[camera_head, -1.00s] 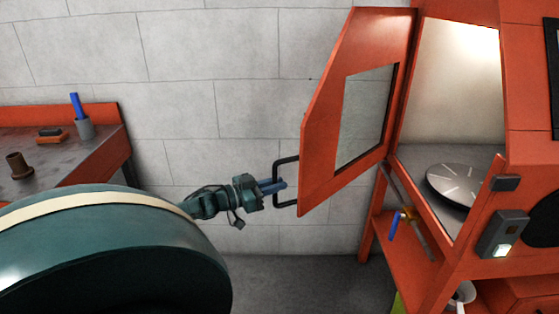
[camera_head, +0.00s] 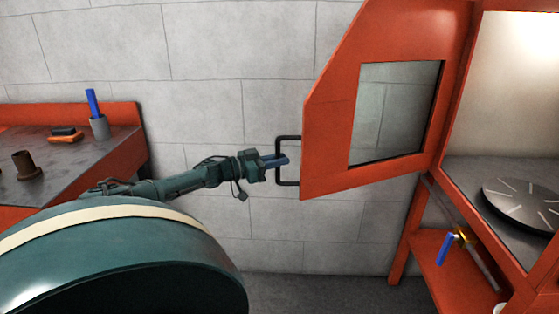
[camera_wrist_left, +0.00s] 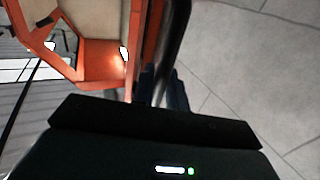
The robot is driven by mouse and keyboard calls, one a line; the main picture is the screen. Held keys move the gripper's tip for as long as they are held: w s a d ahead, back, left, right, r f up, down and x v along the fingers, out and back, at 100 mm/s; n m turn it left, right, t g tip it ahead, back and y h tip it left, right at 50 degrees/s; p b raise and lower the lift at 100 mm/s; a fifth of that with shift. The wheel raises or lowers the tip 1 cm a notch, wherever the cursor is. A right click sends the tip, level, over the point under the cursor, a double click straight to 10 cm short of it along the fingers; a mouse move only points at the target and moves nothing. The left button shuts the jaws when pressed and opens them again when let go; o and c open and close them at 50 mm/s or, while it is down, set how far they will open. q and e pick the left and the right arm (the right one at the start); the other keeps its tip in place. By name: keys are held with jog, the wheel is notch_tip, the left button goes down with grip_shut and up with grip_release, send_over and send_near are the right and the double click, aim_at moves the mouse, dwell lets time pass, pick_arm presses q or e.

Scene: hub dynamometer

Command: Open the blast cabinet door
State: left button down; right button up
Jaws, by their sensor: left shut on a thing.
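The orange blast cabinet door (camera_head: 325,150) with its dark window (camera_head: 400,110) stands swung wide open, out to the left of the cabinet (camera_head: 490,75). Its black bar handle (camera_head: 289,138) is on the door's free left edge. My left gripper (camera_head: 280,161) is shut on the handle, with its blue fingers at the bar's middle. In the left wrist view the dark handle bar (camera_wrist_left: 177,35) runs down between the fingers (camera_wrist_left: 161,88), beside the orange door edge (camera_wrist_left: 153,30). My right gripper is not in view.
A round grey turntable (camera_head: 520,203) sits inside the open cabinet. A blue-handled valve (camera_head: 446,247) is below the opening. The grey wall is behind the door.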

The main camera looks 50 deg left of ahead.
pick_arm(q)
jog(key=shift+w+a+b, duration=0.3)
jog(key=shift+a, duration=0.55)
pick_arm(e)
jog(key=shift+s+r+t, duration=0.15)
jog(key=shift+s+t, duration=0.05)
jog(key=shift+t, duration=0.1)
pick_arm(q)
jog(key=c, duration=1.5)
grip_release()
